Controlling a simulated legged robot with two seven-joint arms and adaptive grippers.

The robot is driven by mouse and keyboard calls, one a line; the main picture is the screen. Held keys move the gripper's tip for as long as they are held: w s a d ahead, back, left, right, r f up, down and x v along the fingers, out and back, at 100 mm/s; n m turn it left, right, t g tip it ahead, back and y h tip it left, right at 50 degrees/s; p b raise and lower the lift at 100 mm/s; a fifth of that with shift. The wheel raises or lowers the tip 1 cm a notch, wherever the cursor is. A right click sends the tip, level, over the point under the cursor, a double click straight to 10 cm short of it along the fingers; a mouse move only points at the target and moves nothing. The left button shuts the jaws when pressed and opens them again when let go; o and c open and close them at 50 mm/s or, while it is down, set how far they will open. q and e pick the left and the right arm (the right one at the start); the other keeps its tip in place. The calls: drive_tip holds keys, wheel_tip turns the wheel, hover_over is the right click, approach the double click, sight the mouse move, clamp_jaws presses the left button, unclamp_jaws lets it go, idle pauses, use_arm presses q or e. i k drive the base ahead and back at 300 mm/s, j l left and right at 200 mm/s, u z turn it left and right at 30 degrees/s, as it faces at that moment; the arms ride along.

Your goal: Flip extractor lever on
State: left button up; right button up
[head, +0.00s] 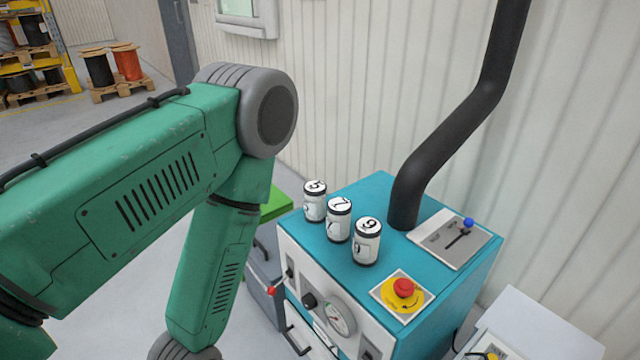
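A lever with a blue knob (469,223) stands on a grey plate (436,240) on top of the teal machine (370,190), beside the foot of a thick black pipe (440,150). A dark slot or rod runs from the knob toward the lower left. The knob is at the far right end of the plate. Any label on the plate is too small to read. A smaller red-knobbed lever (272,290) sticks out at the machine's left front. Neither of my grippers is in view.
Three numbered cans (339,222) stand on the machine's top. A red stop button (403,288) on a yellow base sits near its right front edge. A large green jointed arm (150,190) fills the left; I cannot tell whether it is mine. A corrugated wall stands behind.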

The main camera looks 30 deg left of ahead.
sight(271, 291)
drive_tip(key=j+u, duration=0.1)
drive_tip(key=u, duration=0.7)
drive_tip(key=i+j+u, duration=0.1)
drive_tip(key=u, duration=0.25)
drive_tip(key=i+j, duration=0.2)
drive_tip(key=j, duration=0.2)
drive_tip(key=i+j, duration=0.2)
drive_tip(key=j, duration=0.2)
drive_tip(key=i+j, duration=0.2)
drive_tip(key=j, duration=0.2)
drive_tip(key=i+j, duration=0.2)
drive_tip(key=j, duration=0.2)
drive_tip(key=z, duration=1.4)
drive_tip(key=j, duration=0.1)
